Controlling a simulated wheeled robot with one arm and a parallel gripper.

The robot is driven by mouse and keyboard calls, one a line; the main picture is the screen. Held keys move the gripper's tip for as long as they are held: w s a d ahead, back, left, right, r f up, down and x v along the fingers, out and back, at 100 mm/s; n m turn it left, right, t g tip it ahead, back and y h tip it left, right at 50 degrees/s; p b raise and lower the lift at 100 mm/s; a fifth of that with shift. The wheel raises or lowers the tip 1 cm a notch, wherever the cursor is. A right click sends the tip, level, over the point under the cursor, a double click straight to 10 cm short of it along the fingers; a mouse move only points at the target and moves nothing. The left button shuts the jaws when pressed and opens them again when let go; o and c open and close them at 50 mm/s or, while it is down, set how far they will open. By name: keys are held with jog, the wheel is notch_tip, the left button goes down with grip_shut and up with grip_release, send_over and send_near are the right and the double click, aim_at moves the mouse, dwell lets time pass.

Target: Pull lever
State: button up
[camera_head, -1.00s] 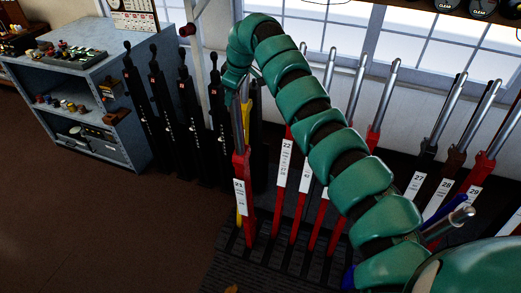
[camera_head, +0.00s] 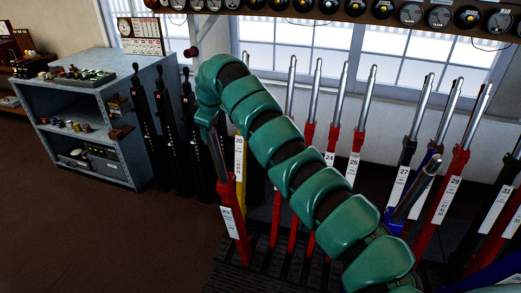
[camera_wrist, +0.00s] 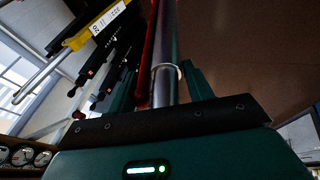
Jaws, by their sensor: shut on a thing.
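A red lever (camera_head: 229,195) with a white number plate and a bare metal handle stands at the left end of the coloured levers. It leans out from the row, toward the left front. My gripper (camera_head: 210,125) is at its upper handle, partly hidden by my green arm. In the wrist view my gripper (camera_wrist: 164,80) is shut around the metal handle (camera_wrist: 164,88), with a green finger on each side. The red shaft of the lever (camera_wrist: 148,60) also shows there.
A yellow lever (camera_head: 239,158) and black levers (camera_head: 165,120) stand upright behind and to the left. More levers (camera_head: 455,175) fill the right side. A grey shelf unit (camera_head: 90,110) stands at left; brown floor (camera_head: 90,240) in front is clear.

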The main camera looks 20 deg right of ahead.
jog(key=shift+d, duration=0.2)
jog(key=o, duration=1.4)
jog(key=shift+w+d, duration=0.1)
jog(key=shift+d, duration=0.05)
jog(key=shift+a, duration=0.25)
jog(key=shift+a+r, duration=0.1)
jog(key=shift+r, duration=0.4)
jog(key=r, duration=0.2)
jog(key=s+r+p, duration=0.1)
jog(key=r, duration=0.2)
jog(key=r+p, duration=0.1)
jog(key=r, duration=0.1)
jog(key=shift+s+a+r, duration=0.25)
jog(key=shift+a+r, duration=0.1)
jog(key=shift+a, duration=0.05)
jog(key=shift+s+r, duration=0.1)
jog(key=shift+r, duration=0.05)
